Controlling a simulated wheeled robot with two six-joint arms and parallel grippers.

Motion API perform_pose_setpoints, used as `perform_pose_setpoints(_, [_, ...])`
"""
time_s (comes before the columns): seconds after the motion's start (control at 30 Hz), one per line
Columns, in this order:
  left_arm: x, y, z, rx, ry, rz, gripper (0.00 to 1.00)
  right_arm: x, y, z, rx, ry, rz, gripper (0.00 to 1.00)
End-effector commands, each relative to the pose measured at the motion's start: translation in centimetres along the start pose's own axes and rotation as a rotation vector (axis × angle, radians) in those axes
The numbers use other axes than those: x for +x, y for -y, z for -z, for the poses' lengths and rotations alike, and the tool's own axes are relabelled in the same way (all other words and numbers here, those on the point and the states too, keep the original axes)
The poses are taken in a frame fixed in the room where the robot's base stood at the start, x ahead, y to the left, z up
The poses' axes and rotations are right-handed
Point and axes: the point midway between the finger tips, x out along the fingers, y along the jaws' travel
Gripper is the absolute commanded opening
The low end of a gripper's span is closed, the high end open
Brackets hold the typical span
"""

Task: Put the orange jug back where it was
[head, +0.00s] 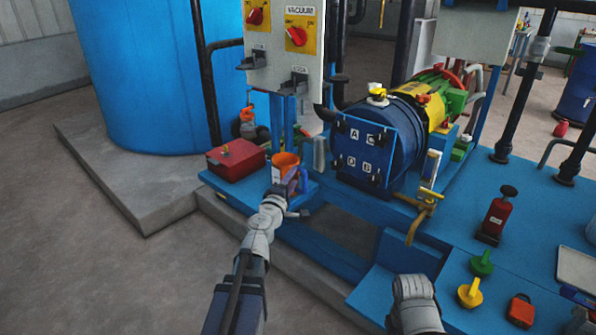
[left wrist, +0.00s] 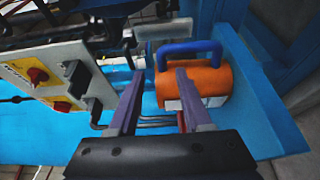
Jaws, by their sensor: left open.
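The orange jug (head: 286,160) stands on the blue platform beside a red box in the head view. In the left wrist view the jug (left wrist: 215,82) shows its orange body, a pale label and a blue handle (left wrist: 188,46). My left gripper (head: 291,186) is at the near side of the jug, partly covering it. In the left wrist view its two fingers (left wrist: 159,72) are apart, and one end of the blue handle shows between the fingertips. I cannot tell whether a finger touches the jug. My right gripper is not seen; only part of my right arm shows at the bottom.
The red box (head: 236,158) is just left of the jug. A switch panel (head: 283,50) overhangs behind it. The blue autoclave drum (head: 375,145) is to the right. A red bottle (head: 496,215) and yellow knob (head: 470,292) are farther right. Floor at left is clear.

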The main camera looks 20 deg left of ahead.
Motion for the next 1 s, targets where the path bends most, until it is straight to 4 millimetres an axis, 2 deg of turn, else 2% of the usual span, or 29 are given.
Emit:
perform_pose_setpoints(0.03, [-1.3, 0.0, -0.1, 0.000, -0.001, 0.000, 0.49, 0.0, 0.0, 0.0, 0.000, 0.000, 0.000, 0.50])
perform_pose_setpoints(0.13, [-2.1, 0.0, -0.1, 0.000, 0.000, 0.000, 0.49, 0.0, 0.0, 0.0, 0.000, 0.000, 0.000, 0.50])
perform_pose_setpoints(0.43, [-2.2, 0.0, -0.1, 0.001, 0.002, 0.000, 0.49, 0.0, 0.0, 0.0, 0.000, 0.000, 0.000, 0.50])
perform_pose_setpoints(0.53, [-2.1, 0.2, -1.8, 0.035, 0.048, 0.009, 0.49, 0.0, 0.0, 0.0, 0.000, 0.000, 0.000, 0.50])
perform_pose_setpoints(0.57, [-2.1, 0.4, -3.0, 0.060, 0.081, 0.016, 0.49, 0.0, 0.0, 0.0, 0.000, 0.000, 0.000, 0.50])
perform_pose_setpoints(0.67, [-2.5, 1.9, -9.4, 0.202, 0.265, 0.060, 0.49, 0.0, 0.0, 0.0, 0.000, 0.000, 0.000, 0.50])
perform_pose_setpoints(0.7, [-3.1, 3.0, -12.8, 0.282, 0.366, 0.089, 0.49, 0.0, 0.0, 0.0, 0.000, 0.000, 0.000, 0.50])
perform_pose_setpoints(0.77, [-4.7, 5.2, -18.0, 0.415, 0.534, 0.144, 0.49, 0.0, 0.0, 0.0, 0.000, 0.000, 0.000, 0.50])
perform_pose_setpoints(0.8, [-6.2, 7.0, -21.1, 0.509, 0.650, 0.188, 0.49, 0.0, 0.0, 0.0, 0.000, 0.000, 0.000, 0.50])
perform_pose_setpoints(0.87, [-8.9, 10.0, -24.9, 0.650, 0.814, 0.263, 0.49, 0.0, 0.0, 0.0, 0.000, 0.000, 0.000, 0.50])
perform_pose_setpoints(0.9, [-10.9, 11.9, -26.8, 0.744, 0.917, 0.319, 0.49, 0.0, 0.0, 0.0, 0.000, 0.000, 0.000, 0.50])
perform_pose_setpoints(1.0, [-16.2, 16.5, -29.4, 0.976, 1.148, 0.479, 0.49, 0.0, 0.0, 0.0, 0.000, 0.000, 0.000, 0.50])
